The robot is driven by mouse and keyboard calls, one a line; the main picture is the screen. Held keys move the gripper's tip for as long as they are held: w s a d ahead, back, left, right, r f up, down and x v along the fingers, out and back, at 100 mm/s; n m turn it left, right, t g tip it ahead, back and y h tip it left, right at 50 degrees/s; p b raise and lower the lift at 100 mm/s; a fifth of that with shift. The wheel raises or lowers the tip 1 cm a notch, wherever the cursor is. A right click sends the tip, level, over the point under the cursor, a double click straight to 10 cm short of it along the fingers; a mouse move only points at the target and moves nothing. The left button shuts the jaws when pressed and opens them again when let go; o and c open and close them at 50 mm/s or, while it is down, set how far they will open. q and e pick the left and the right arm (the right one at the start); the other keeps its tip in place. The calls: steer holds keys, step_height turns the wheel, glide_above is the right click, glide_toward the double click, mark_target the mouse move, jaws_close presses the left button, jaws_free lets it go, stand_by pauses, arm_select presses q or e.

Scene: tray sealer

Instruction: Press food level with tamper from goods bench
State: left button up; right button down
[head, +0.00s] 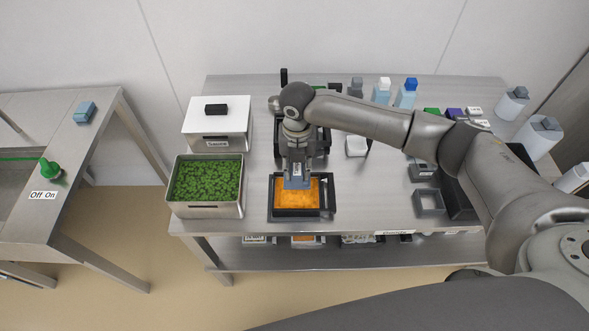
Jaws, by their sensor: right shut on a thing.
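My right gripper (296,172) points straight down over a black tray (302,213) on the goods bench (253,210). It is shut on a blue-grey thing that looks like the tamper (297,184), mostly hidden by the gripper. The tamper is at the far part of the orange food (299,200) in the tray. I cannot tell whether it touches the food. My left gripper is not in view.
A steel container of green food (207,181) stands left of the tray, with a white-lidded container (217,122) behind it. Bottles (405,93) stand at the back. Grey bins (428,201) are at the right. A second steel table (77,180) is at the left.

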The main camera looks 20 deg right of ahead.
steer(key=shift+d+f, duration=0.1)
steer(key=shift+f, duration=0.3)
steer(key=shift+f+b, duration=0.25)
steer(key=shift+b, duration=0.3)
step_height(320, 180, down, 3)
steer(key=b, duration=0.3)
steer(key=shift+r, duration=0.2)
steer(key=shift+f, duration=0.6)
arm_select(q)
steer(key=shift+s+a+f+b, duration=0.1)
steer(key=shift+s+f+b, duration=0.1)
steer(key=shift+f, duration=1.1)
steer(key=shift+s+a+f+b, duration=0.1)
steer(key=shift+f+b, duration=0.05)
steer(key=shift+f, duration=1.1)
arm_select(e)
steer(key=shift+f, duration=0.85)
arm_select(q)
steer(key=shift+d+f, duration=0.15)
arm_select(e)
steer(key=shift+f, duration=0.4)
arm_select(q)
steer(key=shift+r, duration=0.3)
arm_select(e)
steer(key=shift+s+f, duration=0.1)
steer(key=shift+s, duration=0.05)
